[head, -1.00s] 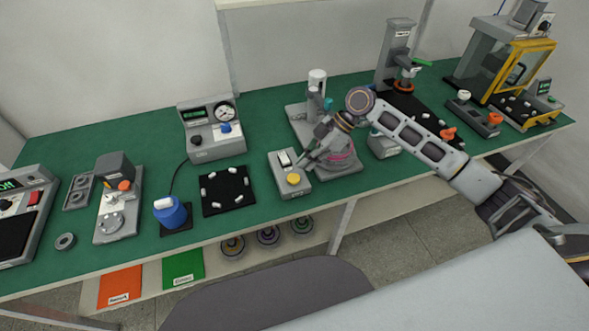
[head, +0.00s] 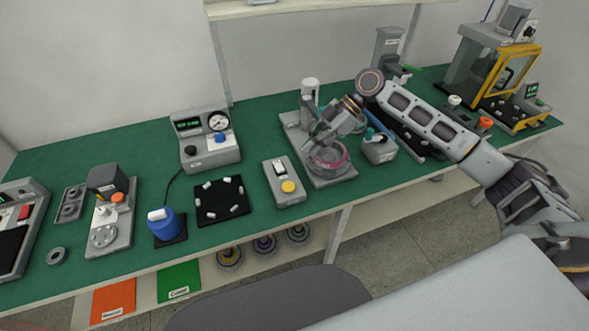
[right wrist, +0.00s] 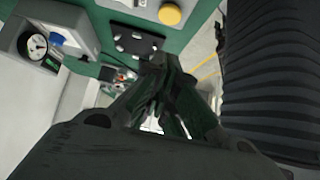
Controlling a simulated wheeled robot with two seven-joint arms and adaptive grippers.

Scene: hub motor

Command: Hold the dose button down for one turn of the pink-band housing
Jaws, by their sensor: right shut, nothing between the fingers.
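The dose button is most likely the yellow button (head: 288,187) on a grey box (head: 284,197); it also shows at the top of the right wrist view (right wrist: 170,14). The pink-band housing (head: 330,161) is a grey round part with a pink stripe, on a grey stand (head: 341,179) right of the box. My right gripper (head: 312,146) is shut and empty, at the housing's upper left, up and right of the button and apart from it. Whether it touches the housing cannot be told. Its closed fingers fill the middle of the right wrist view (right wrist: 160,68). My left gripper is out of view.
A black mat (head: 221,201) with small white parts lies left of the button box. A gauge unit (head: 209,145) stands behind it. A blue container (head: 168,224) is further left. A small grey box (head: 379,151) stands right of the housing, near my right forearm.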

